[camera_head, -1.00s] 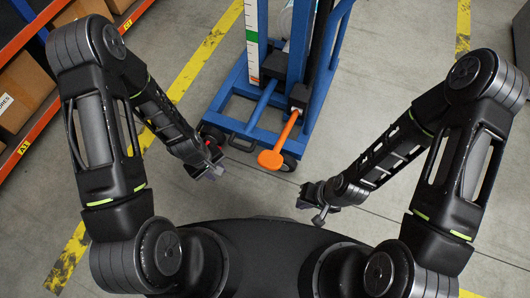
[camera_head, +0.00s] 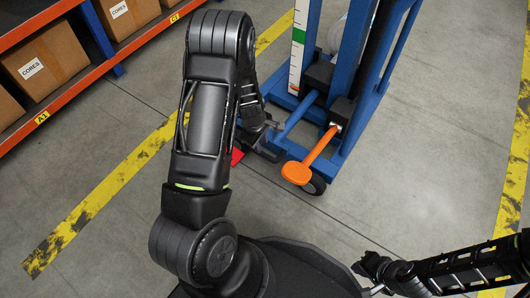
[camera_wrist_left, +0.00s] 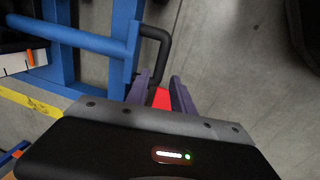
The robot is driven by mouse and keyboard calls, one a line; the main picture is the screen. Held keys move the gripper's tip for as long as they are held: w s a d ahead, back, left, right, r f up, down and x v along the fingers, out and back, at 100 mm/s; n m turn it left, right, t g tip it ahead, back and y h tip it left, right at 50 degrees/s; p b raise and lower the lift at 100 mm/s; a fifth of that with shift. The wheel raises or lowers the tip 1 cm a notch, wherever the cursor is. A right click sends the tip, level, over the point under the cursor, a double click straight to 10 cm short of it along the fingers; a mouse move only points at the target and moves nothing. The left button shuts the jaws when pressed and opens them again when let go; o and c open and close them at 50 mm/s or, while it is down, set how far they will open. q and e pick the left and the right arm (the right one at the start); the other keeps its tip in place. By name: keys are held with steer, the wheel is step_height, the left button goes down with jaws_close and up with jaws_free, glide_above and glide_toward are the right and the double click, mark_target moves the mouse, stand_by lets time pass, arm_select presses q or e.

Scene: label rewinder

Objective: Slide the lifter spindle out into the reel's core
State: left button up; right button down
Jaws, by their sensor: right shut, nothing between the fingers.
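The blue lifter (camera_head: 355,70) stands at the top centre of the head view, with an orange paddle-ended lever (camera_head: 310,158) reaching down toward me. I cannot pick out the spindle for certain. A pale, see-through round shape (camera_head: 337,36) behind the mast may be the reel; its core is hidden. My left gripper (camera_head: 272,142) is low beside the lifter's left base. My right gripper (camera_head: 368,272) is shut and empty at the lower right, away from the lifter.
A red part (camera_head: 237,156) is partly hidden by my left forearm. An orange rack (camera_head: 45,92) with cardboard boxes (camera_head: 45,60) runs along the left. Yellow floor lines lie on both sides. The floor right of the lifter is clear.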

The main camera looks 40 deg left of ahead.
mark_target(263, 154)
arm_select(q)
steer(key=f+b, duration=0.1)
steer(key=f, duration=0.1)
steer(key=w+f+b, duration=0.1)
steer(key=f, duration=0.2)
steer(key=f+b, duration=0.1)
steer(key=f, duration=0.1)
steer(key=shift+w+f, duration=0.15)
steer(key=shift+f, duration=0.2)
jaws_close()
stand_by(1.1)
